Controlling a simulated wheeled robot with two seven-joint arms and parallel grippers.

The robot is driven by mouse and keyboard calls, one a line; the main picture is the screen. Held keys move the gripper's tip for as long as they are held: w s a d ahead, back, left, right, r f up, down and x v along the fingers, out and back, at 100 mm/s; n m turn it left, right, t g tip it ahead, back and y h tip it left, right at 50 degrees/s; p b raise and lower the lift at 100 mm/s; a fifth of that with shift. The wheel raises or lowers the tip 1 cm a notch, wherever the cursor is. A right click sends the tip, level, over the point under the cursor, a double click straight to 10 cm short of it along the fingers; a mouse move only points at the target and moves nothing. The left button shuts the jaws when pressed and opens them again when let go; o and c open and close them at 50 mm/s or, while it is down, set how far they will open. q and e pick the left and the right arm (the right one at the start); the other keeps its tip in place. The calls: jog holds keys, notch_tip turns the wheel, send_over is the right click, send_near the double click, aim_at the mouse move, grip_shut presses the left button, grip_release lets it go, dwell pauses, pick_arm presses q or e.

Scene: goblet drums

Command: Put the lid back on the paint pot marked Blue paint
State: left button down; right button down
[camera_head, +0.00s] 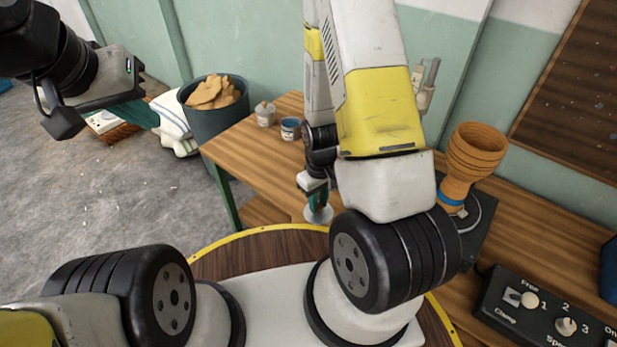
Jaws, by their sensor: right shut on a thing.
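An open paint pot (290,130) with blue showing inside its rim stands on the wooden table, left of my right arm. Its label is too small to read. My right gripper (318,194) points down near the table's front edge, in front of the open pot and apart from it. It is shut on a pale round lid (317,215), seen below the fingertips. My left gripper (140,112) is far from the pots at the upper left, over the floor side. Its fingers are partly hidden, so I cannot tell whether it is open.
A second, pale pot (265,115) with a knobbed lid on it stands just left of the open one. A dark bin (216,122) holds tan pieces. A wooden goblet drum (466,165) and a control box (545,308) are at the right. My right arm hides the table's middle.

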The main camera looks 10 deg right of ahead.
jog(key=shift+r, duration=3.5)
